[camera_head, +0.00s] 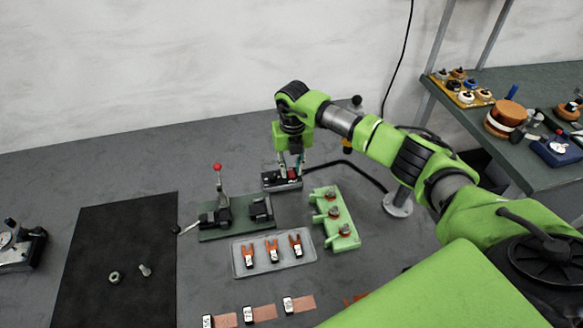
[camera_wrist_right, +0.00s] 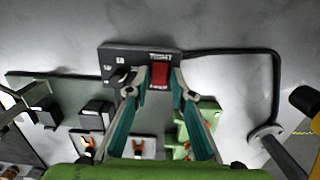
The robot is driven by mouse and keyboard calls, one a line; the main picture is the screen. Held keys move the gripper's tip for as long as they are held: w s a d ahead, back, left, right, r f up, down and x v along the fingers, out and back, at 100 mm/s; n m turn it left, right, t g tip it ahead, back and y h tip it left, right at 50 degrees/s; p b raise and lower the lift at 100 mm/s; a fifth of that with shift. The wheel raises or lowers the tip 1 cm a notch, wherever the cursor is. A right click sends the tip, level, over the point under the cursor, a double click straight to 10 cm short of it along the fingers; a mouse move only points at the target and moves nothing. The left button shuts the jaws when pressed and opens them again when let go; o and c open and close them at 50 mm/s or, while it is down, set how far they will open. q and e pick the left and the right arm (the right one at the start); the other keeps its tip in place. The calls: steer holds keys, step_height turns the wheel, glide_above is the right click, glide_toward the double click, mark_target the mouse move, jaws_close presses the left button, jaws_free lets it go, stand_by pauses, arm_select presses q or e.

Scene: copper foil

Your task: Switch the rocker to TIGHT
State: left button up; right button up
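A small dark switch box (camera_head: 270,181) with a red rocker (camera_head: 293,174) stands on the grey bench, below my right gripper (camera_head: 290,167). In the right wrist view the box (camera_wrist_right: 115,56) has white lettering and a black knob at its left end. The red rocker (camera_wrist_right: 160,76) is at its right end, with a white label above it. My right gripper (camera_wrist_right: 153,92) is open, its fingertips on either side of the rocker's near part. I cannot tell whether they touch it, or which way the rocker is tipped. My left gripper is not in view.
A green plate with a red-knobbed lever clamp (camera_head: 218,190) is left of the box. A light green holder (camera_head: 349,240) and a clear tray (camera_head: 275,268) are nearer. A black cable (camera_head: 350,163) curves right from the box to a post (camera_head: 398,203).

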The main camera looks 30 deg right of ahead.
mark_target(292, 175)
step_height(292, 175, up, 12)
steer(key=shift+s, duration=0.4)
steer(key=shift+a+f, duration=0.1)
stand_by(0.5)
